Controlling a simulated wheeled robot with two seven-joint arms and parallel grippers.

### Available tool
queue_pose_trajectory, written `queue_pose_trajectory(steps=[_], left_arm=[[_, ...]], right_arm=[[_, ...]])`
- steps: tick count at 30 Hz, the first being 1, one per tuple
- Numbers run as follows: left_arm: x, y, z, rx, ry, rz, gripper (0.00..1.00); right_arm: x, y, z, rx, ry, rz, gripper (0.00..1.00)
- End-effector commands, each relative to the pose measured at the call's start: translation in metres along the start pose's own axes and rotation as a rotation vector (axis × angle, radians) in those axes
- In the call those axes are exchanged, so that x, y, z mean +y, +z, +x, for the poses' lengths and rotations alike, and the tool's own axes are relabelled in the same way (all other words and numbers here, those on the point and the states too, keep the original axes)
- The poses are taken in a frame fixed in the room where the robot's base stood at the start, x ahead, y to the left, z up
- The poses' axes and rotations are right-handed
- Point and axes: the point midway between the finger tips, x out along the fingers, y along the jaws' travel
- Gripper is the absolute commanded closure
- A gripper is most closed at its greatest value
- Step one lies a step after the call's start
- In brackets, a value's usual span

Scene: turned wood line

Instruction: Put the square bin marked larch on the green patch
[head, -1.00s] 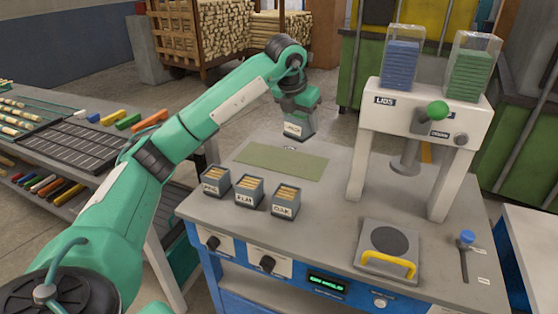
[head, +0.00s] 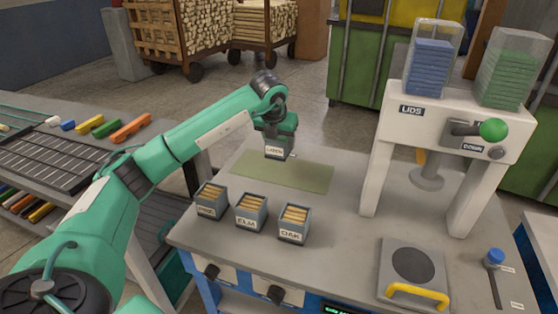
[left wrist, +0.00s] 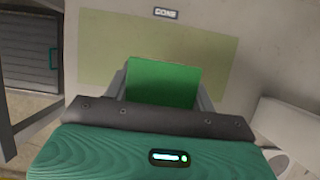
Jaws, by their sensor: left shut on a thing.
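My left gripper (head: 276,137) is shut on a small square bin (head: 276,153) whose front label seems to read LARCH. In the left wrist view, a flat bright green top (left wrist: 163,82) shows between the fingers (left wrist: 160,95). The green patch (head: 300,178) is a flat olive rectangle on the bench and is bare. The bin overlaps the patch's far part in the head view and looks upright; any gap beneath it is hard to judge. The patch also shows in the left wrist view (left wrist: 105,50). My right gripper is not in view.
Open bins of wood pieces stand in front of the patch: one with an unclear label (head: 210,202), one marked ELM (head: 251,212), one marked OAK (head: 294,224). A white lid press (head: 425,120) stands at right. A DONE sign (left wrist: 168,13) lies beyond the patch.

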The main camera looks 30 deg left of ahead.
Motion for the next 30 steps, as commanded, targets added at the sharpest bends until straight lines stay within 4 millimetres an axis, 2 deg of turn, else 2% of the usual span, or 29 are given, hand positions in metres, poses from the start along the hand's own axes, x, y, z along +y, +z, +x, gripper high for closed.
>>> queue_pose_trajectory(steps=[3, 11, 18, 29, 30], left_arm=[[0.0, -0.008, 0.019, 0.002, 0.0, 0.001, 0.7], [0.0, -0.016, 0.037, 0.001, 0.0, 0.0, 0.7], [0.0, -0.028, 0.067, 0.0, 0.0, -0.001, 0.7], [0.0, -0.029, 0.07, -0.001, -0.001, 0.0, 0.7], [0.0, -0.029, 0.07, -0.001, -0.001, 0.0, 0.38]], right_arm=[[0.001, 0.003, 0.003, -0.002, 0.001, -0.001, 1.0], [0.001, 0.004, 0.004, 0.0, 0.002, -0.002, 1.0], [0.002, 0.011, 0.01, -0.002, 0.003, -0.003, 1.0], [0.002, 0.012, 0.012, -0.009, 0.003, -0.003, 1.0], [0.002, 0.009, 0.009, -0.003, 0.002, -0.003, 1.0]])
